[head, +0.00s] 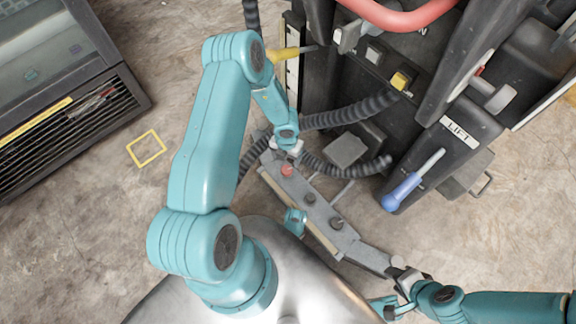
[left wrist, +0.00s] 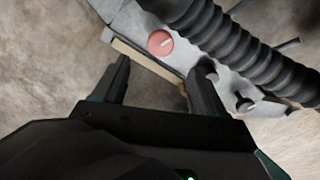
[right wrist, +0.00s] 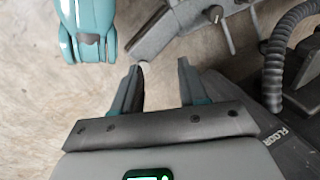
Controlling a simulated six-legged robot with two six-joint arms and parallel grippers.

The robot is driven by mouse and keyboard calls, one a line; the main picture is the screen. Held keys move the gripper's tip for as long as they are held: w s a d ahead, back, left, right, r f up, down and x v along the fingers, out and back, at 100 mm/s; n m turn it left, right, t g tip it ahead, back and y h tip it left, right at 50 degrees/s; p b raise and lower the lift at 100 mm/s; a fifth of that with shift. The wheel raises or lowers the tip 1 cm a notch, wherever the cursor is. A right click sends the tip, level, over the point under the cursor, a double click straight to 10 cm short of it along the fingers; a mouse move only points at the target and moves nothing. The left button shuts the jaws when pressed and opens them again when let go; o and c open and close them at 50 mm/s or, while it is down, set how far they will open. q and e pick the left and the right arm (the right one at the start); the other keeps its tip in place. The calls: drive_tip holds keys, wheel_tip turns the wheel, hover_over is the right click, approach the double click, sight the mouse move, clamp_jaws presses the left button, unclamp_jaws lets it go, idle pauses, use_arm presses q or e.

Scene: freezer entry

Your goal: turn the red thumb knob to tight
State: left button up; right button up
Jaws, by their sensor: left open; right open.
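My right gripper (right wrist: 161,67) is open and empty near the panel's near end; the red knob is not seen in the right wrist view.
Dark knobs (head: 310,198) stand on the same panel. A ribbed black hose (left wrist: 225,40) runs close beside the red knob. A blue-handled tool (head: 403,192) is by the dark machine at right.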

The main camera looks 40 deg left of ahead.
use_arm(q)
wheel_tip(320, 180, down, 9)
drive_tip(key=b, duration=0.4)
drive_tip(key=shift+r, duration=0.1)
use_arm(e)
drive_tip(key=shift+t, duration=0.7)
drive_tip(key=w+f, duration=0.2)
drive_tip(key=f, duration=0.1)
drive_tip(key=w+f, duration=0.1)
drive_tip(key=shift+w+d+f, duration=0.1)
drive_tip(key=shift+d+f, duration=0.25)
drive_tip(key=shift+f, duration=0.05)
use_arm(q)
drive_tip(key=c, duration=1.1)
